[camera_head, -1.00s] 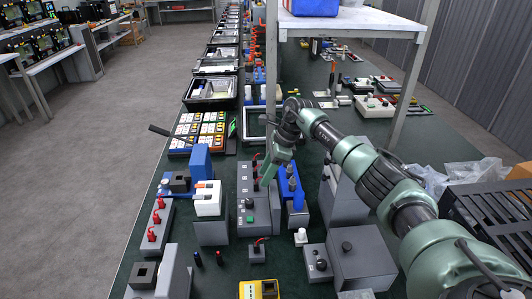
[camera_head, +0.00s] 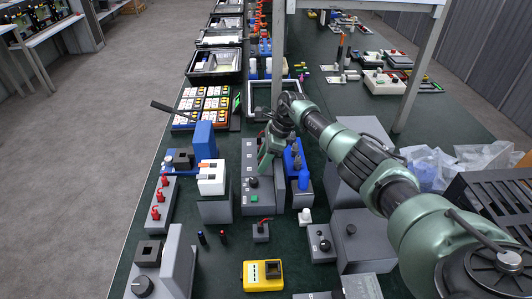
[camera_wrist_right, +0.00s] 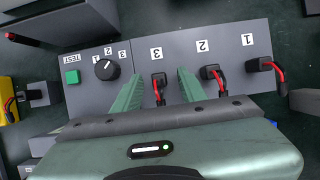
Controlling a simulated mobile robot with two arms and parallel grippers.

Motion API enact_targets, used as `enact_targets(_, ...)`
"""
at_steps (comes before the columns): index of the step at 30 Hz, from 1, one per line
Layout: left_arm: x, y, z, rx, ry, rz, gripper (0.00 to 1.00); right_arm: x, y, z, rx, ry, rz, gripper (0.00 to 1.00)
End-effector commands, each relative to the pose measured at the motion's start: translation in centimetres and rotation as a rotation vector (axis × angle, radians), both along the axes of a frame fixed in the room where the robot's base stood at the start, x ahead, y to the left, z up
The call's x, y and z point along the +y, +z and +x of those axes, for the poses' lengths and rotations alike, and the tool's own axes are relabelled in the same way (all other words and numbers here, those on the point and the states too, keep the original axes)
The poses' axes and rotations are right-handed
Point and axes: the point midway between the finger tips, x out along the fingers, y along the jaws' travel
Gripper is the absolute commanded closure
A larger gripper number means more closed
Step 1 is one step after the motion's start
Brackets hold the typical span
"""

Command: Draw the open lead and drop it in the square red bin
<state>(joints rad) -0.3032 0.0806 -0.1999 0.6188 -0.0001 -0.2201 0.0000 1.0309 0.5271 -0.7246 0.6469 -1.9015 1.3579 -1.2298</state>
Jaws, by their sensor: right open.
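A grey test box (camera_wrist_right: 225,55) has sockets marked 1, 2 and 3, a black knob (camera_wrist_right: 107,67) and a green TEST button (camera_wrist_right: 72,77). Black plugs with red leads sit at socket 1 (camera_wrist_right: 262,64), socket 2 (camera_wrist_right: 210,73) and socket 3 (camera_wrist_right: 158,80). The box also stands on the bench in the head view (camera_head: 257,205). My right gripper (camera_wrist_right: 158,84) is open, its green fingers either side of the socket 3 plug; contact cannot be told. My left gripper and a square red bin are not visible.
A blue device (camera_head: 303,180) stands close right of the test box. A white-topped block (camera_head: 211,178) stands to its left. A small grey box with a red lever (camera_head: 261,232) and a yellow meter (camera_head: 262,276) lie in front. A shelf post (camera_head: 278,60) rises behind.

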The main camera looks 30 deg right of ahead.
Motion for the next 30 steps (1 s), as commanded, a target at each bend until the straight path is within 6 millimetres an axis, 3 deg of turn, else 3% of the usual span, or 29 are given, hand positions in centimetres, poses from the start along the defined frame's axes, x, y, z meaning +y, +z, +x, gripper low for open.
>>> enact_targets(9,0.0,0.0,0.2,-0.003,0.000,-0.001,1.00,0.1,-0.3,0.0,0.000,0.000,0.000,0.61)
enact_targets(13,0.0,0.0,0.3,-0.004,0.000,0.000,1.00,0.1,-0.3,0.0,0.000,0.000,0.000,0.97)
enact_targets(14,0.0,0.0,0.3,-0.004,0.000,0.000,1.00,0.1,-0.2,0.0,0.000,0.000,0.000,1.00)
enact_targets(30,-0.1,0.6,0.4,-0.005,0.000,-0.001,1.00,0.1,0.8,0.1,-0.001,0.000,0.000,1.00)
